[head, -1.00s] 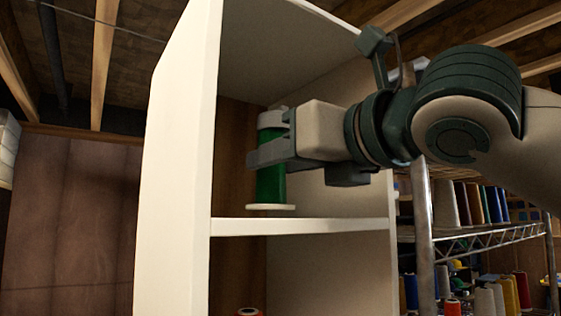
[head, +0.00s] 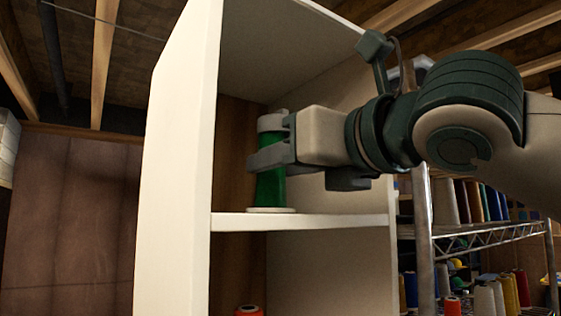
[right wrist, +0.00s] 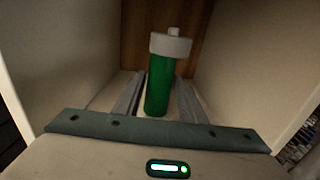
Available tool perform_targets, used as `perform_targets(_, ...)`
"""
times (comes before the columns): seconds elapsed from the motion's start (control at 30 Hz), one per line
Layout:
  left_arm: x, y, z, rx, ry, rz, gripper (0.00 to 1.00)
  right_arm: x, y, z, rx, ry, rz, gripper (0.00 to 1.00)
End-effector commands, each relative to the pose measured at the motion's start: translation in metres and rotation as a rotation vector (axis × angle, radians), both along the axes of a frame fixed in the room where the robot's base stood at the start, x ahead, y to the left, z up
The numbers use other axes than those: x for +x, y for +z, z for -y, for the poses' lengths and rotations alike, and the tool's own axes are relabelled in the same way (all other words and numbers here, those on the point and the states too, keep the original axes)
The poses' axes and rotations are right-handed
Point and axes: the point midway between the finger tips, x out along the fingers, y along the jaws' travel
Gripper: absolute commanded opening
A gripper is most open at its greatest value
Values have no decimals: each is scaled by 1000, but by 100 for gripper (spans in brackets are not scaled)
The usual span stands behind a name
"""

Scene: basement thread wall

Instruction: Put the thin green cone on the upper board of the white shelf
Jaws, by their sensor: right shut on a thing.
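The thin green cone (head: 270,188) is upright inside the white shelf (head: 175,190), with a pale cap on top and a pale base below. Its base appears to touch the upper board (head: 310,222) near the front edge. My right gripper (head: 262,157) reaches in from the right and is shut on the cone around its upper middle. In the right wrist view the cone (right wrist: 158,85) stands between the two fingers, with the wooden back panel behind it. My left gripper is not in view.
A metal wire rack (head: 424,215) with several coloured thread spools is to the right, behind my right arm. The shelf's side walls flank the gripper closely.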

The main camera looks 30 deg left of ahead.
Motion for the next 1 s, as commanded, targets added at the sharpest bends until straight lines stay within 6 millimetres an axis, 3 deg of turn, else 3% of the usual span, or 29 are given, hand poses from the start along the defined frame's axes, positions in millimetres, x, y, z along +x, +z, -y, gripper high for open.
perform_targets(0.1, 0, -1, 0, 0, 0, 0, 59, 0, -2, 0, 0, 0, 0, 17)
perform_targets(0.13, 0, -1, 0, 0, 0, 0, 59, 0, -2, 0, 0, 0, 0, 44)
perform_targets(0.2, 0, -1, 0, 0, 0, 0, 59, 0, -2, 0, 0, 0, 0, 58)
perform_targets(0.67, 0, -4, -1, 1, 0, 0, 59, -2, -3, 5, 0, 1, 0, 58)
perform_targets(1.0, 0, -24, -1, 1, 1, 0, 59, -18, -4, 47, 2, -2, 2, 58)
